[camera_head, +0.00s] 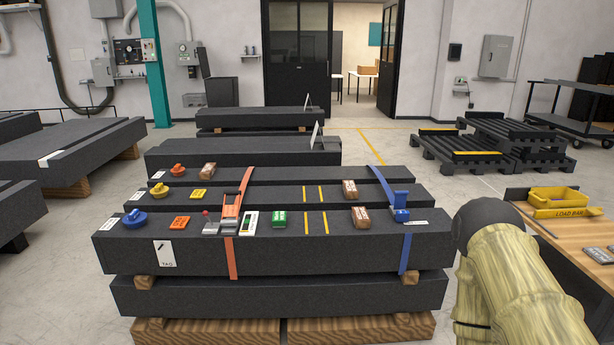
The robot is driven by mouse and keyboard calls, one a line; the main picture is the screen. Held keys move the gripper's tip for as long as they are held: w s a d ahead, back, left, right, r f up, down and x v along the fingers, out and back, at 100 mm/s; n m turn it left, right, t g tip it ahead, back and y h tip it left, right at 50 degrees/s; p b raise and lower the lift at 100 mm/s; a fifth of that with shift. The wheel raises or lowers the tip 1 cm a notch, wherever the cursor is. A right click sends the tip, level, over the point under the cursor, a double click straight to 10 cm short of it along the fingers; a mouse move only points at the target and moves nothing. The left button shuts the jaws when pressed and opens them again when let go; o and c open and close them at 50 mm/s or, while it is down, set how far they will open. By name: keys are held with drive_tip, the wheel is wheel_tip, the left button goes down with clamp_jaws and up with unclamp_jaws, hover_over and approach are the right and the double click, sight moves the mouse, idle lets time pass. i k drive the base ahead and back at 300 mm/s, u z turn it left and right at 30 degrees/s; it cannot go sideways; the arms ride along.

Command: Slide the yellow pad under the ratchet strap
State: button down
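A small flat yellow pad (198,194) lies on top of the middle granite beam (270,196), left of the orange strap and apart from it. The orange ratchet strap (231,258) runs over the beams and down the front face, with its orange ratchet (231,206) on top. A second strap, blue (404,252), crosses the right end of the beams and has a blue ratchet (400,205). Whether either strap is tight cannot be told. My arm shows at the lower right, but my gripper is not visible.
An orange pad (180,223), green pad (279,220), brown blocks (362,217) and blue, yellow and orange knobs (135,218) sit on the beams. A grey lever device (211,226) stands beside the orange strap.

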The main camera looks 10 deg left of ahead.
sight(197, 194)
drive_tip(key=i, duration=1.9)
drive_tip(key=u, duration=2.4)
drive_tip(key=i, duration=1.7)
drive_tip(key=z, duration=0.85)
